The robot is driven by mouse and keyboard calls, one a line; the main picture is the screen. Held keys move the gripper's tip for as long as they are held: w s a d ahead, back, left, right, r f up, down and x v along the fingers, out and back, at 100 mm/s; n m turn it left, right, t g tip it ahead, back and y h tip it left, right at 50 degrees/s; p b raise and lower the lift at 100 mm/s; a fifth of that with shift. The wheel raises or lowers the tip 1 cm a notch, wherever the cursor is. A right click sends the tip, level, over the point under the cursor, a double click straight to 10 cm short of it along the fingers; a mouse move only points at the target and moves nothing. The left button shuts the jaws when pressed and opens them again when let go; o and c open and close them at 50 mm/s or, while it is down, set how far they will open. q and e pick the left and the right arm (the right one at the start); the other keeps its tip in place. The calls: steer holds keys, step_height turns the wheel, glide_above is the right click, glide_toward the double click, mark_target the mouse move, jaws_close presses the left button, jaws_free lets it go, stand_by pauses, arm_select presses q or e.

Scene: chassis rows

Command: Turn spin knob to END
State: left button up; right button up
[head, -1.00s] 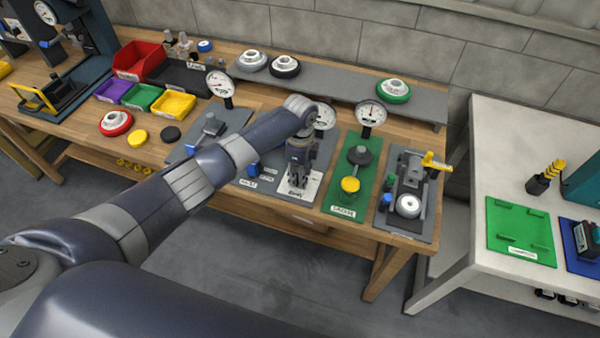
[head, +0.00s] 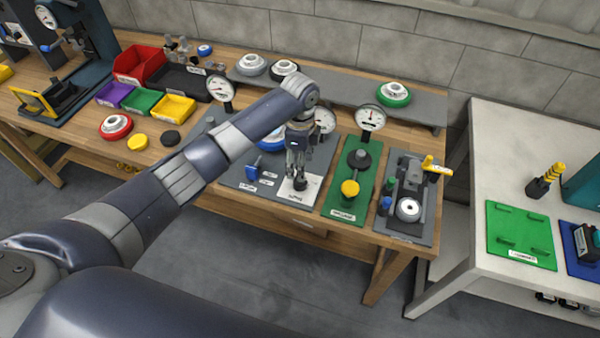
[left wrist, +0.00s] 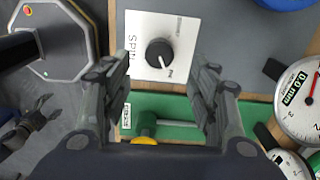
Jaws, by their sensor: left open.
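The spin knob (left wrist: 159,53) is a small black round knob with a white pointer line. It sits on a white panel (left wrist: 140,22) marked SPIN, and its pointer faces the End mark at the panel's edge. In the head view the dark knob (head: 300,184) shows on the white panel (head: 291,193), just below my left gripper (head: 298,173). In the left wrist view my left gripper (left wrist: 163,80) is open, its two fingers wide apart and nothing between them. A dark claw, apparently my right gripper (left wrist: 35,122), shows small at the left; its jaws are unclear.
A green board (head: 336,205) with a yellow knob (head: 350,189) lies to the right of the panel. A dial gauge (head: 370,118) stands behind it. A blue handle (head: 253,168) stands to the left. A white table (head: 465,215) is further right.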

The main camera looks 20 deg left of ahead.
arm_select(q)
step_height(320, 180, up, 5)
steer(key=shift+r, duration=0.15)
stand_by(0.5)
